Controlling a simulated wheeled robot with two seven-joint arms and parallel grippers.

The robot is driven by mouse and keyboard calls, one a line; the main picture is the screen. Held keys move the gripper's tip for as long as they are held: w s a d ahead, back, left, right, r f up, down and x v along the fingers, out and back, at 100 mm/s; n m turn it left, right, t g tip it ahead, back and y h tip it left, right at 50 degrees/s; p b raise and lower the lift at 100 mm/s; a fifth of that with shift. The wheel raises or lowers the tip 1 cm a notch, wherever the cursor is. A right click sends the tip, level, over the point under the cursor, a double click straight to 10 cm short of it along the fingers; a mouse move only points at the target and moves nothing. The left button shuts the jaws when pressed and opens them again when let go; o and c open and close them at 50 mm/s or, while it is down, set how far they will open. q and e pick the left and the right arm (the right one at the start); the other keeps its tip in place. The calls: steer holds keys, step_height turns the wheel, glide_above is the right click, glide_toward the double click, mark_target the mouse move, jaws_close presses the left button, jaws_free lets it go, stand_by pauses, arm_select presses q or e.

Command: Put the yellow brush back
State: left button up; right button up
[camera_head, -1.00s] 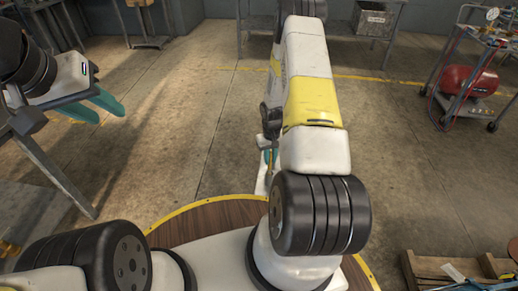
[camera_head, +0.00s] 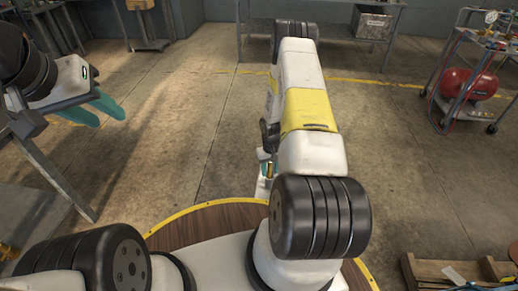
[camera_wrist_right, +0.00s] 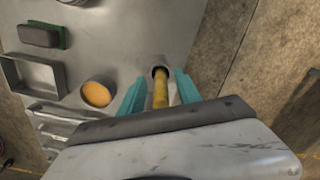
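In the right wrist view a yellow brush handle (camera_wrist_right: 160,92) lies between the two teal fingers of my right gripper (camera_wrist_right: 160,88), with a dark-rimmed grey end at its far tip. Gaps show on both sides of the handle, so the fingers look open around it. The bristles cannot be made out. In the head view my right gripper (camera_head: 267,170) is mostly hidden behind my right arm. My left gripper (camera_head: 108,108) is open and empty above the floor at the left.
A grey metal surface (camera_wrist_right: 120,45) in the right wrist view carries a dark green-edged block (camera_wrist_right: 41,35), a square metal tray (camera_wrist_right: 32,78), a round orange-topped item (camera_wrist_right: 97,94) and metal tools.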

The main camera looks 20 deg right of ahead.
steer(key=shift+r, duration=0.1)
step_height(320, 180, up, 12)
steer(key=shift+f, duration=0.1)
steer(key=s+a+r+t, duration=0.2)
steer(key=a+r, duration=0.1)
steer(key=r, duration=1.1)
steer(key=s+a+r+t, duration=0.1)
steer(key=s+a+r, duration=0.15)
steer(key=r, duration=1.25)
steer(key=s+a+r+t+y, duration=0.1)
steer(key=s+a+r, duration=0.2)
steer(key=s+r, duration=0.3)
steer(key=s+a+r+t+y, duration=0.1)
steer(key=s+a+r+t, duration=0.1)
steer(key=s+a+r, duration=0.2)
steer(key=s+r, duration=0.3)
steer(key=s, duration=0.5)
steer(key=shift+s+a+r, duration=0.15)
steer(key=shift+r, duration=0.15)
